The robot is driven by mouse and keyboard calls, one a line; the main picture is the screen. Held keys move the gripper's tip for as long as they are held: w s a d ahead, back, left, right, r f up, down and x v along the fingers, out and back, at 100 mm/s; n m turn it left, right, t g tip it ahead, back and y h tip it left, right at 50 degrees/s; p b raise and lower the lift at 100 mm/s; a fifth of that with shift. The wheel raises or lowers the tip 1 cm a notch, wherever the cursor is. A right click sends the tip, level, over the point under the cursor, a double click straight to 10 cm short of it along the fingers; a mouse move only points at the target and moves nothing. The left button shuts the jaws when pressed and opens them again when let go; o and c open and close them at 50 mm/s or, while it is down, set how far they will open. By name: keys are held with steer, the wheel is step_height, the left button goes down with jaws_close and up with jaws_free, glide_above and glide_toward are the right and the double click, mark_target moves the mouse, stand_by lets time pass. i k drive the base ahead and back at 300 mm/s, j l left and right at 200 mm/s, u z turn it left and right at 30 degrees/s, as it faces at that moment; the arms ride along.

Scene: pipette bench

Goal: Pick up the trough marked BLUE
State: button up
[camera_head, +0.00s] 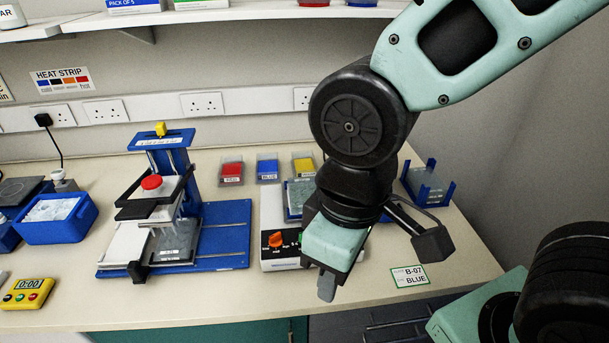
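The BLUE trough (267,167) is a small clear tub with blue contents and a label reading BLUE. It stands upright at the back of the bench, between a red trough (231,170) and a yellow trough (303,164). My gripper (327,288) hangs in front of the bench's right half, to the right of and nearer than the BLUE trough, apart from it. One fingertip shows below the mint gripper body. The other finger is hidden, so its opening cannot be judged. Nothing held is visible.
A blue rack (428,185) is at right. A card (409,277) marked B-07 BLUE lies front right.

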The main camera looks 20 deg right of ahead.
mark_target(268, 169)
steer(key=i+j+z, duration=0.2)
steer(key=j+z, duration=0.25)
steer(key=j, duration=0.6)
steer(key=j+z, duration=0.45)
steer(key=j, duration=0.65)
steer(key=i, duration=0.05)
